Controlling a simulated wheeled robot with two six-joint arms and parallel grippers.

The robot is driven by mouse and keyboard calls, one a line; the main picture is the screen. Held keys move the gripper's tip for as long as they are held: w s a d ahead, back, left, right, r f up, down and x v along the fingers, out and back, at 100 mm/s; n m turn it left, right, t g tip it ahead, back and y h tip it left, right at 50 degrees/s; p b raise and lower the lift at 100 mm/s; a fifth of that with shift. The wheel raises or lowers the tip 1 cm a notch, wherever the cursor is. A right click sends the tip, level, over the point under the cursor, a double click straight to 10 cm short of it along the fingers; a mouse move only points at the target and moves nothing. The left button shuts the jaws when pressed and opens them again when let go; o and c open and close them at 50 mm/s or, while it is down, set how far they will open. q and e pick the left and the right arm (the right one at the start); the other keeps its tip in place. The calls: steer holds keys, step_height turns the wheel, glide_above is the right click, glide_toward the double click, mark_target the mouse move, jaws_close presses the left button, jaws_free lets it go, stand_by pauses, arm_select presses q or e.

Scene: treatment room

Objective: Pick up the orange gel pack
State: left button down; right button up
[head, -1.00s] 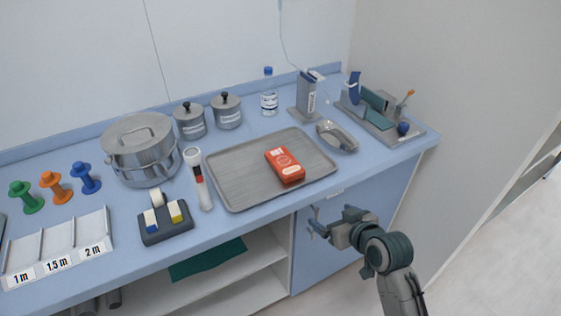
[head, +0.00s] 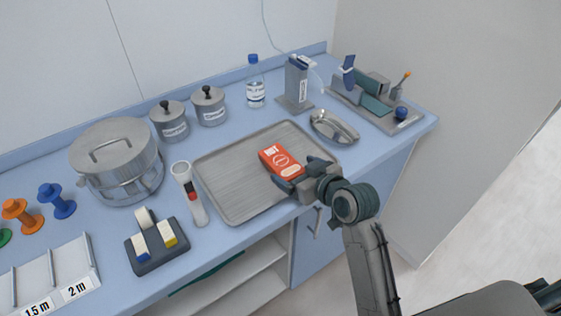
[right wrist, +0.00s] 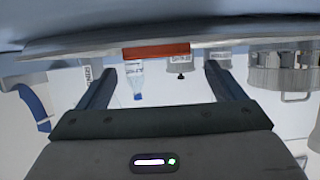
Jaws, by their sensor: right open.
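The orange gel pack (head: 279,157) lies flat on the right part of the grey tray (head: 222,178) on the blue counter. In the right wrist view the pack (right wrist: 156,52) shows edge-on as an orange strip, ahead of and between the open fingers. My right gripper (head: 288,185) is at the tray's front right edge, just in front of the pack. It is open, with nothing held. In the head view its fingers partly hide the pack's near end; I cannot tell whether they touch it. My left gripper is not in view.
A metal kidney dish (head: 334,127) is close to the tray's right side. A steel pot (head: 117,160), canisters and a bottle (head: 255,82) stand behind. The tray's left half is bare.

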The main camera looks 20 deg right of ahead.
mark_target(285, 164)
steer(key=shift+w+a+f, duration=0.1)
steer(key=shift+w+f, duration=0.05)
steer(key=shift+w, duration=0.25)
steer(key=p+x, duration=0.1)
steer(key=x, duration=0.3)
steer(key=shift+f, duration=0.25)
steer(key=shift+w+f, duration=0.1)
steer(key=shift+w, duration=0.1)
steer(key=c, duration=1.1)
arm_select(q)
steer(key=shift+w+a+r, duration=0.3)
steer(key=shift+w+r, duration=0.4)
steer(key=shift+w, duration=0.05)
arm_select(e)
steer(key=shift+c, duration=0.2)
